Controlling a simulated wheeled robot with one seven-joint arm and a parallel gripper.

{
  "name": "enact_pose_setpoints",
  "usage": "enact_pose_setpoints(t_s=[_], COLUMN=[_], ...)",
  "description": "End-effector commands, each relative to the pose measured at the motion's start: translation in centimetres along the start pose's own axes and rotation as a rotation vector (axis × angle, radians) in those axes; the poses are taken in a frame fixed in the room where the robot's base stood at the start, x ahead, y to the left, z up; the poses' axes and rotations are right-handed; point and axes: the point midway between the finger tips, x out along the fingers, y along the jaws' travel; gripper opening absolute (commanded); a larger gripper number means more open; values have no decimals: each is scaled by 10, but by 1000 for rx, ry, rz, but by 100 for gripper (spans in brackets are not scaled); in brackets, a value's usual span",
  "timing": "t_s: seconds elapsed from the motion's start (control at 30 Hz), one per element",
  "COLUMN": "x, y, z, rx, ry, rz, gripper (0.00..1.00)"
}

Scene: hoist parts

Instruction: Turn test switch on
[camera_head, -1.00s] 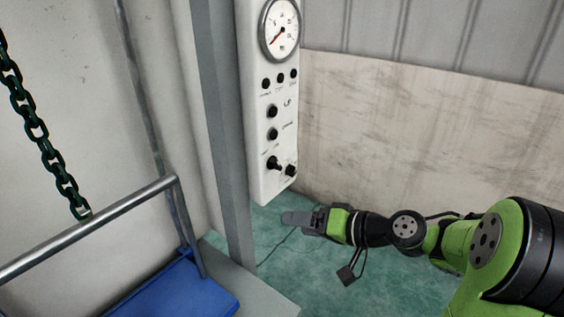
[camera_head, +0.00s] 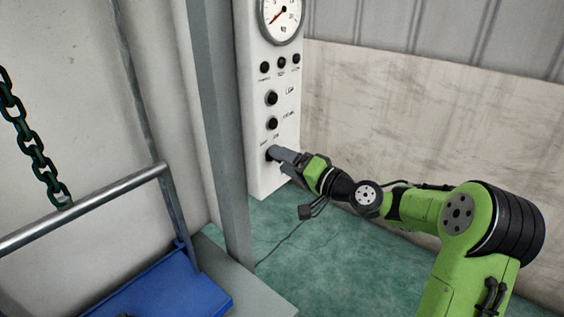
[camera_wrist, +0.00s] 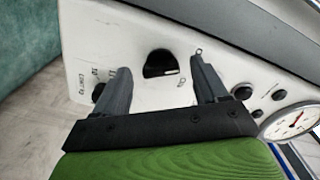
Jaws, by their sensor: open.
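A white control panel (camera_head: 262,180) hangs beside a grey post, and it fills much of the wrist view (camera_wrist: 140,25). A black rotary knob (camera_wrist: 160,63) with a white mark sits on it, between my fingertips in the wrist view. My gripper (camera_head: 276,156) is at the lower part of the panel in the head view; in the wrist view the gripper (camera_wrist: 160,70) is open, one finger on each side of the knob with gaps. Contact cannot be told. A second dark knob (camera_wrist: 98,92) is partly behind the left finger. The small labels are too blurred to read surely.
Black buttons (camera_head: 271,98) and a round gauge (camera_head: 282,17) are higher on the panel. A grey post (camera_head: 222,130) stands just left. A metal rail (camera_head: 90,208), blue platform (camera_head: 165,285) and chain (camera_head: 30,145) are farther left. Green floor (camera_head: 320,260) is open below.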

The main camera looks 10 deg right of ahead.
Motion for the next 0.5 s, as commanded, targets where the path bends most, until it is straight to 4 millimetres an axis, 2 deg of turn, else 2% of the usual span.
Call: enact_pose_setpoints(t_s=[0.13,0.37,0.5], x=[12,13,13], y=[0,0,0], z=[0,0,0], rx=[0,1,0], ry=[1,1,1], rz=[-1,1,1], gripper=[72,72,51])
